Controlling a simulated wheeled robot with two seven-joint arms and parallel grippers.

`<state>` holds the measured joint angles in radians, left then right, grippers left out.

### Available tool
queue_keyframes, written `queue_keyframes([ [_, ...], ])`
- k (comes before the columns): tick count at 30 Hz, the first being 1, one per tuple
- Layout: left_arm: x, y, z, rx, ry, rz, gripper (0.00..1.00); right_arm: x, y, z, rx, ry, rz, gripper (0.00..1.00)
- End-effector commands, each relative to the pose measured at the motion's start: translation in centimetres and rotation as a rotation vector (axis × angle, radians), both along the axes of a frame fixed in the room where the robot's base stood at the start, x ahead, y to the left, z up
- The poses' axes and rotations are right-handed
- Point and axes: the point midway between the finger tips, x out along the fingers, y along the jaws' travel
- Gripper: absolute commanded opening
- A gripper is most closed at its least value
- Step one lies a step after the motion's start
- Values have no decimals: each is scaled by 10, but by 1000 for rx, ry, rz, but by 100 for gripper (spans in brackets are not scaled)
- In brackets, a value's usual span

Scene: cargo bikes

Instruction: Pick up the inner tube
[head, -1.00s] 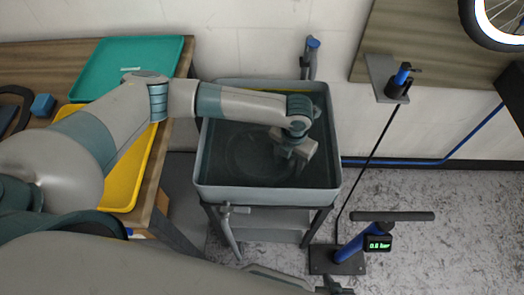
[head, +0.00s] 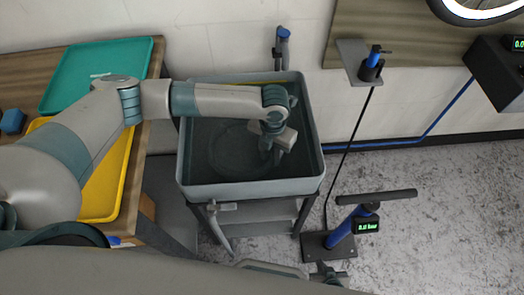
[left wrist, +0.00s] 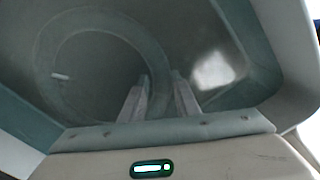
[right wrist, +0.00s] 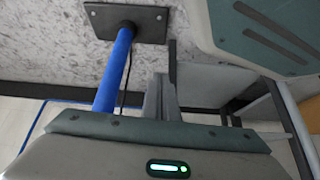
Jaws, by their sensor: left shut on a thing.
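The inner tube (head: 214,152) is a dark ring lying low in the grey basin (head: 255,189). In the left wrist view it shows as a wide ring (left wrist: 46,82) with a small pale valve on its left inner side. My left gripper (head: 267,154) reaches down into the basin at the ring's right side. Its fingers (left wrist: 160,95) are shut on the tube's right part, with a gap between them where the tube sits; the grip itself is hard to see.
A floor pump (head: 345,235) with a blue barrel stands right of the basin. A wooden bench at left holds a teal tray (head: 100,65) and a yellow tray (head: 113,180).

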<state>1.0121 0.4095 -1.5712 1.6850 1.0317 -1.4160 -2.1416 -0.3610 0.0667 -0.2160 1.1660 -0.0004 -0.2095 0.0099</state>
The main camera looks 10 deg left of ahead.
Motion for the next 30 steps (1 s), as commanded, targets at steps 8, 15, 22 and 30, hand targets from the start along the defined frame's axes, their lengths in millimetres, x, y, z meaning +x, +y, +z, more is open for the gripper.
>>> queue_keyframes([
  [8, 1, -1, 30, -2, -3, -1, 4, 0, -1, -3, -5, 17, -2, 0],
  [15, 1, 0, 71, -2, -3, -1, 4, 0, -5, -6, -12, 42, -6, 0],
  [22, 1, 0, 94, -1, -2, 0, 4, -2, -9, -7, -19, 59, -10, 0],
  [30, 0, 0, 98, 0, 0, 1, 4, -4, -11, -7, -20, 64, -11, 0],
])
